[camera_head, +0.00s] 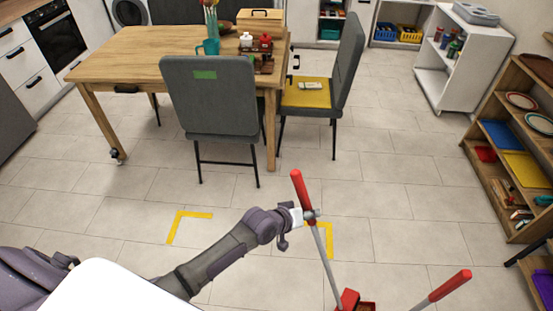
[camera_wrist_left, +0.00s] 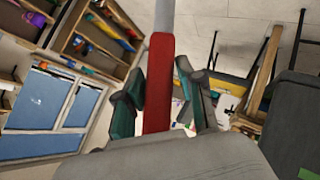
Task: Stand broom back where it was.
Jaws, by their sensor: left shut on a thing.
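The broom has a red grip (camera_head: 300,190) and a grey stick that runs down toward the bottom edge in the head view. My left gripper (camera_head: 307,216) is shut around its red grip, and the stick is slightly tilted. In the left wrist view, the red grip (camera_wrist_left: 158,95) lies between the fingers of my left gripper (camera_wrist_left: 161,78). A red part (camera_head: 349,299) shows at the bottom edge near the stick's lower end; its lower portion is cut off. My right gripper is not in view.
A second red-handled stick (camera_head: 450,285) leans up at the lower right. Yellow corner marks (camera_head: 190,215) lie on the tiled floor near the gripper. A grey chair (camera_head: 210,105) and wooden table (camera_head: 130,55) stand beyond. Wooden shelves (camera_head: 500,150) stand at the right. The floor between is clear.

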